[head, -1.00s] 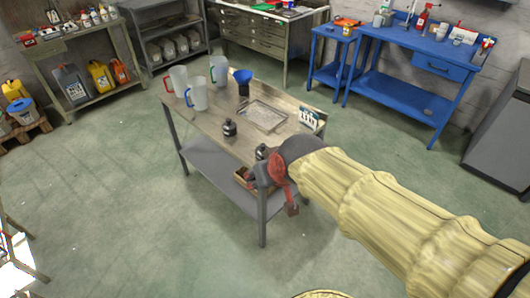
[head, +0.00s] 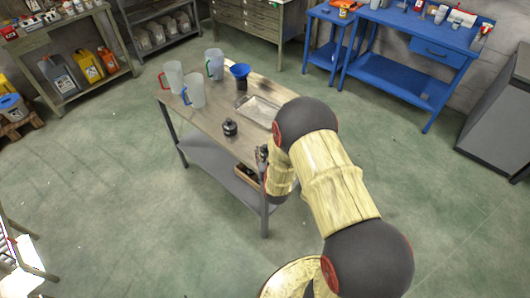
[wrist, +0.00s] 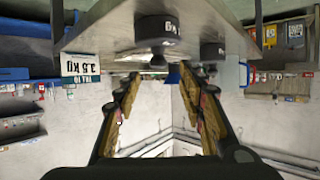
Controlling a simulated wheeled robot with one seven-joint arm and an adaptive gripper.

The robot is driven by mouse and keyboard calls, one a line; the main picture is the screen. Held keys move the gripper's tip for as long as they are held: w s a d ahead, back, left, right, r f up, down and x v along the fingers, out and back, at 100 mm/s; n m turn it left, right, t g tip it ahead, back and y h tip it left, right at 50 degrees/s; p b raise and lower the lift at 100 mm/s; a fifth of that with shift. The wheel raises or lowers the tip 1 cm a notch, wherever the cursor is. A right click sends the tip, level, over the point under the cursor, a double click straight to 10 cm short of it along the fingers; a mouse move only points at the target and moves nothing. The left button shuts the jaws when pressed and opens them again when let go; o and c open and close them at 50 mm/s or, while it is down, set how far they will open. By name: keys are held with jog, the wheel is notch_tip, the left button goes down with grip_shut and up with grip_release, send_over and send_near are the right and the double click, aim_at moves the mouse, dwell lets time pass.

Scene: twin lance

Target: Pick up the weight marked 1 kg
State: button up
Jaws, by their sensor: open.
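A black weight (head: 230,127) with a knob stands upright on the wooden table (head: 213,120) in the head view. The wrist view is upside down: a dark weight (wrist: 157,28) with a white "kg" label and a knob lies straight ahead between my fingers, apart from them. A second dark weight (wrist: 212,49) is beside it at the right. I cannot read either number clearly. My gripper (wrist: 162,88) is open and empty, facing the weights at the table's near end. In the head view my arm hides most of the gripper and the spot around it.
A metal tray (head: 262,110), a blue funnel (head: 239,71) and several jugs (head: 194,92) stand farther along the table. A sign marked in kg (wrist: 80,67) shows in the wrist view. A wooden box (head: 247,177) is low at the near end. Open floor surrounds the table.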

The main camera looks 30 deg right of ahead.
aim_at(265, 147)
jog(key=b+x, duration=0.1)
jog(key=x, duration=0.5)
jog(key=shift+w+d+f+b, duration=0.15)
jog(key=shift+d+f+b, duration=0.05)
jog(key=shift+f+b, duration=0.1)
jog(key=shift+c, duration=0.7)
grip_shut()
jog(key=shift+r, duration=0.1)
dwell(0.3)
